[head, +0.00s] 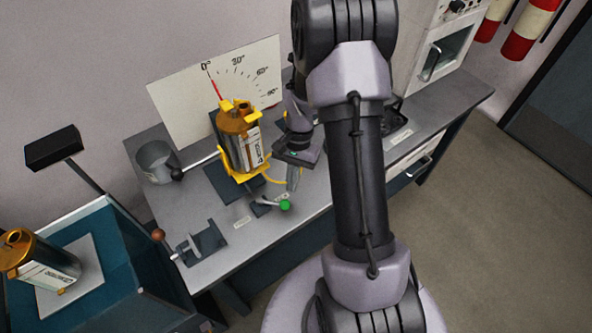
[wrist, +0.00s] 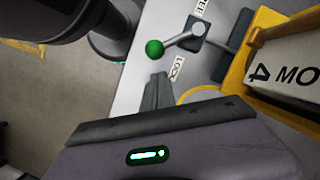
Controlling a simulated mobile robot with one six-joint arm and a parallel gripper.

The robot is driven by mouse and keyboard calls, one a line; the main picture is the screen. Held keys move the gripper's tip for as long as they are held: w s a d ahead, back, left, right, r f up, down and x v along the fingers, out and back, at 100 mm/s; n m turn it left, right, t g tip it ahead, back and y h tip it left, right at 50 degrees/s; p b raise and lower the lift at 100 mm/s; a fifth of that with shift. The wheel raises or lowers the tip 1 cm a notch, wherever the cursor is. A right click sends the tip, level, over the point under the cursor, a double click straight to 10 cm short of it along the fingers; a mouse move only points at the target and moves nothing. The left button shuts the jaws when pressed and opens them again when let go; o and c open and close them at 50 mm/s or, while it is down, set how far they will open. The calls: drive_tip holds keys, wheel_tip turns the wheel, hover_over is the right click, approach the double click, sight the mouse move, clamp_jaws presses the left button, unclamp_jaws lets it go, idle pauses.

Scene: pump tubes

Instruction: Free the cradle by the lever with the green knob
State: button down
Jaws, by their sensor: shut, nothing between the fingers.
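The lever's green knob (head: 285,205) is near the front edge of the bench, and it also shows in the wrist view (wrist: 154,48). Its metal arm (wrist: 178,40) runs to a dark pivot block (wrist: 197,30). A label that seems to read LOCK (wrist: 177,67) lies near the knob; another, partly cut off, lies beyond the pivot (wrist: 201,7). The yellow cradle (head: 250,176) holds a copper-capped canister (head: 238,138), tilted slightly. My gripper (head: 292,186) is shut and empty; in the wrist view its fingertips (wrist: 158,77) are just short of the knob, apart from it.
A dial board (head: 165,100) stands behind the cradle, its red pointer near 0°. A black-knobbed handle (head: 177,174) is left of the cradle, near a grey cup (head: 155,160). A brown-knobbed clamp (head: 203,244) stands front left. A blue bin (head: 110,230) holds another canister (head: 38,258).

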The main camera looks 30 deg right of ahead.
drive_tip(key=shift+s+a+f, duration=0.1)
drive_tip(key=shift+s+a, duration=0.35)
drive_tip(key=shift+a, duration=0.3)
